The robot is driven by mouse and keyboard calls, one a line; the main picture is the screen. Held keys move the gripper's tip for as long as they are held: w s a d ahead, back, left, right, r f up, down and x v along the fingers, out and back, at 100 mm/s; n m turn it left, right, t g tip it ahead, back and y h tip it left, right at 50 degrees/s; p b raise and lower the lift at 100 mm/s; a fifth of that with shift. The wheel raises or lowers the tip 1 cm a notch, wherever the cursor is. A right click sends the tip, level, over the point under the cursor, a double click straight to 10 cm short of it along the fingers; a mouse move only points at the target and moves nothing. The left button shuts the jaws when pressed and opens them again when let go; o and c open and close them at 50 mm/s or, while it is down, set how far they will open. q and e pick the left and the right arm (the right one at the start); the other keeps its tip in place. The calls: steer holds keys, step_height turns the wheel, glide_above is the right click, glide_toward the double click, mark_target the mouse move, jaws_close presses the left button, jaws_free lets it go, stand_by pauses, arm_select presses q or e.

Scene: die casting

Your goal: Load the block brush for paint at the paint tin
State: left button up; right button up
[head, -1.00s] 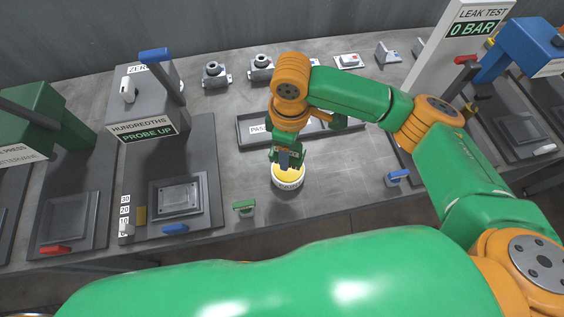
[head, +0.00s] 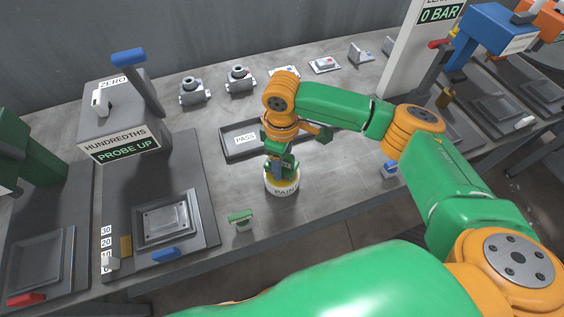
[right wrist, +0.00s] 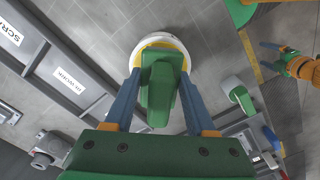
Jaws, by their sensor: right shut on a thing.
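The white paint tin (head: 281,186), marked PAINT, stands on the bench, and yellow paint shows at its rim. My right gripper (head: 278,172) points down at the tin's mouth. In the right wrist view, its two blue fingers (right wrist: 160,92) are shut on the green block brush (right wrist: 160,88). The brush is over or in the tin (right wrist: 163,42); its lower end is hidden, so I cannot tell how deep it is. What appears to be my left gripper (right wrist: 284,52) shows small at the right of the right wrist view, away from the tin; its opening is unclear.
A green-topped item (head: 240,217) stands left of the tin, near the bench's front edge. A dark PASS tray (head: 238,155) lies behind the tin. A blue-topped item (head: 390,169) is to the right. The probe gauge (head: 120,118) stands left.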

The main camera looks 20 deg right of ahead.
steer(key=shift+r, duration=0.1)
stand_by(0.3)
steer(key=shift+f, duration=0.5)
stand_by(0.5)
steer(key=shift+s+f+p, duration=0.1)
steer(key=shift+p, duration=0.35)
stand_by(1.6)
step_height(320, 180, up, 7)
steer(key=p, duration=0.9)
steer(key=shift+r, duration=0.2)
steer(key=shift+f, duration=0.15)
